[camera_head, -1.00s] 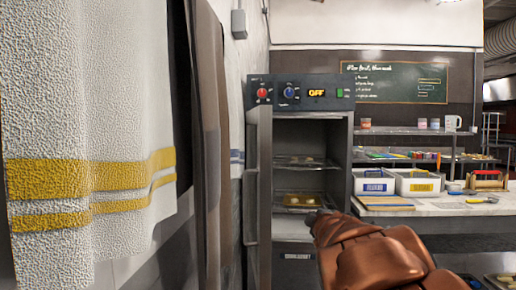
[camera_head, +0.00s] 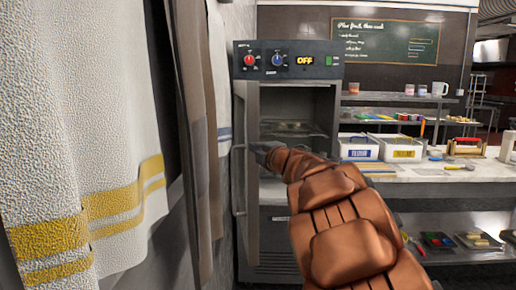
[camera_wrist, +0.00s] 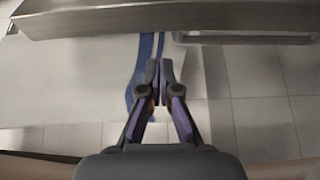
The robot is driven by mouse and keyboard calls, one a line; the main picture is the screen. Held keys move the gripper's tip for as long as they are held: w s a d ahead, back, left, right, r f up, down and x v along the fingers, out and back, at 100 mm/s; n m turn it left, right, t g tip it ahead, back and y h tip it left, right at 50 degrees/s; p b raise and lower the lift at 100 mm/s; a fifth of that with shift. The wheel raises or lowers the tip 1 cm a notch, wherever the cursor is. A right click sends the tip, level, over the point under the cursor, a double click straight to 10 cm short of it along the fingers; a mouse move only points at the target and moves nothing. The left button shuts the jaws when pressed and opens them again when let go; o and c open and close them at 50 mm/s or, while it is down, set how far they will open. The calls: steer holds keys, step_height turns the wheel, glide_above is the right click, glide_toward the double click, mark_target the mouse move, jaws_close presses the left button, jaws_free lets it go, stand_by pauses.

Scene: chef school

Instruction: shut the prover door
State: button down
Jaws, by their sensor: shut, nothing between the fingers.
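The prover (camera_head: 288,60) is a tall grey cabinet with a panel of knobs and an "OFF" display. Its door (camera_head: 246,230) stands open at the left, nearly edge-on, with a long upright handle (camera_head: 236,170) on its left side. My arm reaches in from the lower right, and my gripper (camera_head: 262,147) is in front of the opening near the door; contact cannot be told. In the wrist view my gripper (camera_wrist: 160,80) is shut and empty. A grey metal slab with a bar, apparently the door (camera_wrist: 110,20) and handle (camera_wrist: 245,39), crosses the top.
Towels (camera_head: 90,190) hang close along the left wall. A blue-striped towel (camera_head: 223,125) hangs beside the door and shows in the wrist view (camera_wrist: 75,85). A counter (camera_head: 440,172) with white bins stands right of the prover. A rack (camera_head: 290,132) shows inside.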

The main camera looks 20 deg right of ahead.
steer(key=p+x, duration=0.1)
steer(key=x, duration=0.6)
steer(key=shift+w, duration=0.3)
